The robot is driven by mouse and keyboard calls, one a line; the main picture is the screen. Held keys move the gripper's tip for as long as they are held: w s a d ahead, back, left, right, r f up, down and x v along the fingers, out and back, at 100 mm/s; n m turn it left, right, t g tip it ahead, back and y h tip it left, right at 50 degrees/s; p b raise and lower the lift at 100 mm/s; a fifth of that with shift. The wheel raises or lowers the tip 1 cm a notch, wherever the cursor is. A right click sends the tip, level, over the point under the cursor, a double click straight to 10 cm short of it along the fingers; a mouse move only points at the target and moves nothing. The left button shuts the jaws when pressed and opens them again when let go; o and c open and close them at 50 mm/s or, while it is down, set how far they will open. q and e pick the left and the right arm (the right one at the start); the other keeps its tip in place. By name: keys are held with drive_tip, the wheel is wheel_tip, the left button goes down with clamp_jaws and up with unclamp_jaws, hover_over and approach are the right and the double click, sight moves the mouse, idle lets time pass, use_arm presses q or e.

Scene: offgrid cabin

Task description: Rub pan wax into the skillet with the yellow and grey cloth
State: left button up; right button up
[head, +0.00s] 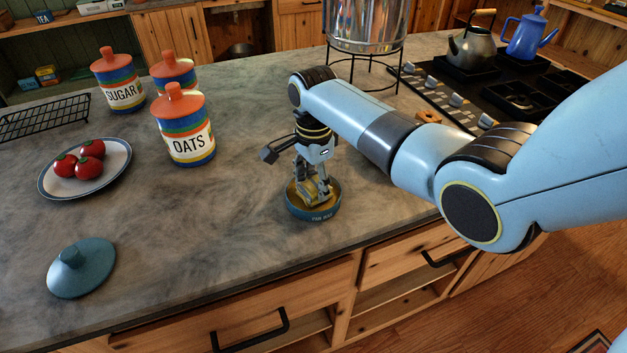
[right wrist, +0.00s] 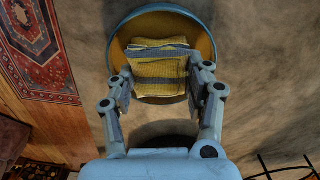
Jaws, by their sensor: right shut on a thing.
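In the right wrist view the cloth lies within the rim of the tin (right wrist: 117,48), over the yellowish inside. Whether it touches the wax is hidden. I cannot make out a skillet in either view. My left gripper is not in view.
A teal lid (head: 82,268) with a knob lies at the front left. A plate (head: 120,172) of tomatoes, the OATS jar (head: 187,140) and the SUGAR jar (head: 119,95) stand left. A metal pot on a wire stand (head: 365,75) and the stove (head: 505,95) are behind my arm.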

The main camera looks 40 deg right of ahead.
sight(314, 183)
drive_tip(key=shift+r, duration=3.45)
